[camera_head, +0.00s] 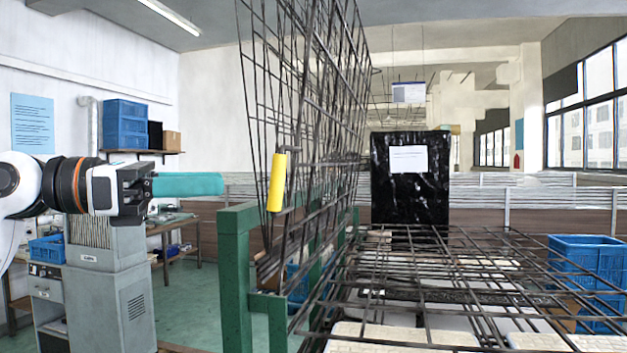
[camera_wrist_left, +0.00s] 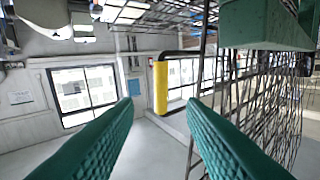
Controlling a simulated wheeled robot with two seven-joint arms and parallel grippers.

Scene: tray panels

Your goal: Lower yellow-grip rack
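The yellow grip (camera_head: 277,182) is an upright sleeve on the near edge of a raised dark wire rack (camera_head: 300,75), which stands steeply upright. My left gripper (camera_head: 220,184) is left of the grip at about its height, with a clear gap between them. In the left wrist view its two teal fingers (camera_wrist_left: 160,102) are spread and empty. The yellow grip (camera_wrist_left: 160,86) shows beyond them, lined up with the opening. My right gripper is not in view.
A green post frame (camera_head: 236,280) stands below the raised rack. A flat wire rack (camera_head: 470,262) spreads to the right over pale items. A black wrapped box (camera_head: 410,195) stands behind, and a blue crate (camera_head: 590,262) at right. Space between gripper and grip looks free.

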